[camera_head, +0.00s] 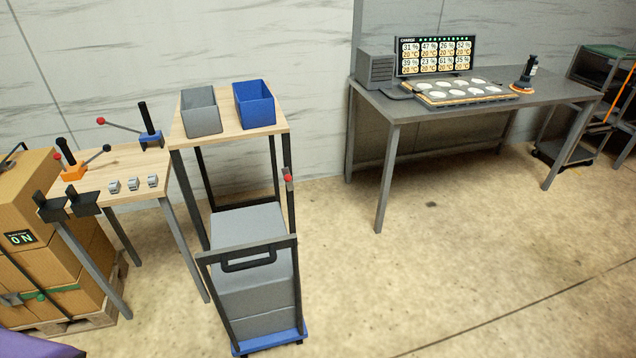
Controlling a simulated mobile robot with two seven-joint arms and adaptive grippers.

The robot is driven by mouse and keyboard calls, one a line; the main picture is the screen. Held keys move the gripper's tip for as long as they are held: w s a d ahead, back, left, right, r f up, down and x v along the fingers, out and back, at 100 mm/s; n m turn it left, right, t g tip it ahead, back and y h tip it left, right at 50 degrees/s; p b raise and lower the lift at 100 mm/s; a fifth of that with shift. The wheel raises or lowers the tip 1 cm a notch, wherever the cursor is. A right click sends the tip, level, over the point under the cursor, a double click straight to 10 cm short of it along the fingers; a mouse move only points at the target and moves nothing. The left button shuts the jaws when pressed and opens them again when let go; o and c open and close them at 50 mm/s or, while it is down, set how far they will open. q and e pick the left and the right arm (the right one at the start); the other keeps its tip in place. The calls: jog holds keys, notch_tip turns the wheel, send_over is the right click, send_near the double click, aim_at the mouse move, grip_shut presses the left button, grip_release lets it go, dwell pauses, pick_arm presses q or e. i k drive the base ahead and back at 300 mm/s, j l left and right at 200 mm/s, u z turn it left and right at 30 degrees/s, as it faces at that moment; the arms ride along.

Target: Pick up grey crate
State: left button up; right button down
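A grey open-topped crate (202,114) stands upright on a wooden-topped table (229,135) against the wall. A blue open-topped bin (255,106) stands just to its right, with a narrow gap between them. More grey crates (257,293) are stacked on a blue-based cart (270,341) in front of that table. The cart's dark frame and black handle partly hide the stack. Neither of my grippers can be made out in this view, and nothing is seen holding any crate.
Cardboard boxes (70,260) stand on a pallet. A grey desk (540,92) is at back right. The right-hand floor is clear.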

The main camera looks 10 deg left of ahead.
aim_at(201, 110)
jog(key=u, duration=0.9)
